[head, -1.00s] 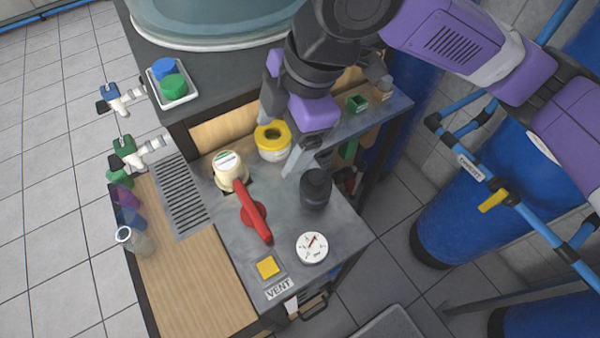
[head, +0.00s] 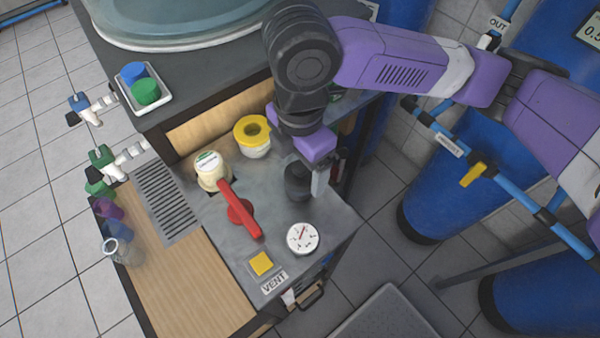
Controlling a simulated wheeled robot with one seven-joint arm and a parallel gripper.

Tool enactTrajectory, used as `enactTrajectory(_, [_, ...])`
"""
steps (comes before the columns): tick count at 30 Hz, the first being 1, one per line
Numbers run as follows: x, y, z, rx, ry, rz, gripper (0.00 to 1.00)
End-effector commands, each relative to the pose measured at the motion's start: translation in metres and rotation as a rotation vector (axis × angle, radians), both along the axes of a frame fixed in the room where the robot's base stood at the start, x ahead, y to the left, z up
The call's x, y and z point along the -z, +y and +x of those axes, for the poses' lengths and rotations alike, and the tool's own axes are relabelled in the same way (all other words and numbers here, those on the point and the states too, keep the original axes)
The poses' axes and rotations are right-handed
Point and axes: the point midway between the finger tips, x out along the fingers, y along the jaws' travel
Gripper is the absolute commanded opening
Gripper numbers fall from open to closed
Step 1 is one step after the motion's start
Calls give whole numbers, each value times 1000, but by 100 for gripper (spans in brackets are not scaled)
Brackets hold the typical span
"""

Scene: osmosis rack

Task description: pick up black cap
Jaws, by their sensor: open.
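The black cap (head: 297,184) is a dark round piece standing on the grey metal bench top (head: 262,190), near its right side. Its upper part is partly covered by my gripper (head: 319,180). My gripper comes down from above with its purple housing over the cap. One grey finger shows right beside the cap's right side, and I cannot tell whether it touches. The other finger is mostly hidden. The jaws are open and the cap stands upright on the bench.
A red-handled valve (head: 239,210) and a white gauge (head: 302,238) stand close to the cap. A yellow-topped tub (head: 252,136) is behind left. A yellow button (head: 261,263) is at the front. Blue pipes (head: 490,180) and blue tanks (head: 445,195) stand to the right.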

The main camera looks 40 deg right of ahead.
Motion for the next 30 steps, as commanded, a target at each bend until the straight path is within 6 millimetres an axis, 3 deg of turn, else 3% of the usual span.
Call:
enactTrajectory(8, [5,0,0,1,-2,0,82])
enactTrajectory(18, [4,0,0,0,-2,0,20])
enactTrajectory(30, [-3,0,1,-1,-2,0,20])
